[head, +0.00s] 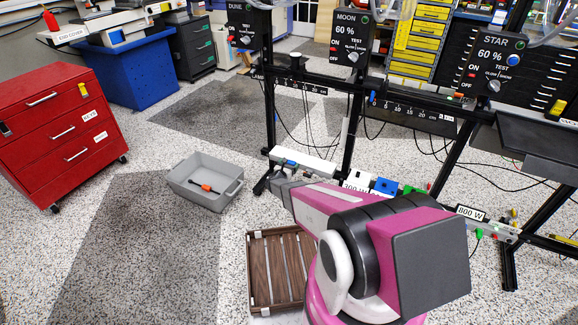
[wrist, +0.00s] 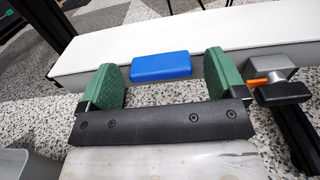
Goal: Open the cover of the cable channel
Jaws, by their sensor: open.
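The cable channel is a long white box; its white cover (wrist: 100,58) fills the upper part of the wrist view, and it also shows in the head view (head: 318,163) low on the black frame. A blue handle (wrist: 161,67) sits on the side of the cover facing me. My gripper (wrist: 165,75) has green fingers and is open, with one finger on each side of the blue handle. Gaps show between both fingers and the handle. In the head view my arm partly hides the gripper and the channel's near side.
A grey clamp with an orange pin (wrist: 270,85) sits at the channel's right end, close to the right finger. A grey bin (head: 205,183) and a wooden crate (head: 253,270) stand on the floor. A red drawer cabinet (head: 60,130) is at left. Open floor lies between.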

